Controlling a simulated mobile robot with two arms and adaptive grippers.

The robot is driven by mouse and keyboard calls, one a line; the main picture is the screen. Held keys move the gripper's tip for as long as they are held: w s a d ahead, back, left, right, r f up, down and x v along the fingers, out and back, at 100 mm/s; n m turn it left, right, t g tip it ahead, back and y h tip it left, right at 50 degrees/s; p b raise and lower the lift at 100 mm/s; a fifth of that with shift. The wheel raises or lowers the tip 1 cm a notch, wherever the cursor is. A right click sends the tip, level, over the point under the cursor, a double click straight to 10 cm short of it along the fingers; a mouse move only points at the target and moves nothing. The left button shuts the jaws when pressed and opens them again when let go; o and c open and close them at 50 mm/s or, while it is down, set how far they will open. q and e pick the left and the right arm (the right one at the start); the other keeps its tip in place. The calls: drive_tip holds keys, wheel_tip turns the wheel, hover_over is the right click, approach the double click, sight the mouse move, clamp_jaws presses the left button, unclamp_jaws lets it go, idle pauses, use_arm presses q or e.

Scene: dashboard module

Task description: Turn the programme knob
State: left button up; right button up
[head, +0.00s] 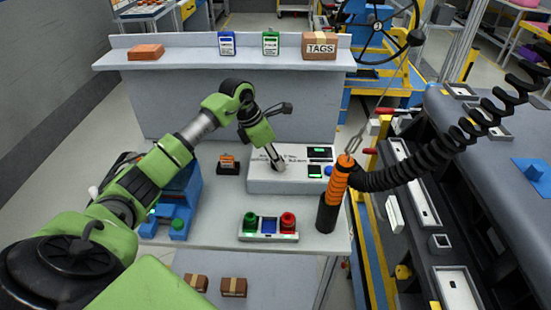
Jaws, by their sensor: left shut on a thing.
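A white control box (258,182) stands on the grey table, with a small dark display (320,153) and a blue button (328,170) on its right side. My left gripper (279,166) reaches down onto the top of this box, left of the display. It is shut on the programme knob, which the fingers mostly hide, so the knob's pointer and angle cannot be read. My right gripper is out of view.
A button panel (268,237) with green and red buttons sits in front of the box. An orange-handled hanging tool (337,190) with a coiled black hose is close on the right. A blue device (181,205) stands left. A raised shelf (200,58) holds small boxes behind.

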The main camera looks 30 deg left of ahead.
use_arm(q)
drive_tip(key=shift+w+a+f+m+g+h+b, duration=0.1)
drive_tip(key=shift+m+g+h+b, duration=0.25)
drive_tip(key=shift+m+b, duration=1)
drive_tip(key=shift+m+g+h+b, duration=0.3)
drive_tip(key=shift+m+b, duration=0.3)
drive_tip(key=shift+m, duration=0.55)
drive_tip(key=shift+w+m+g+h+b, duration=0.1)
drive_tip(key=shift+m+g+h+b, duration=0.3)
drive_tip(key=shift+m, duration=0.9)
drive_tip(key=shift+y, duration=0.25)
drive_tip(key=o, duration=1.1)
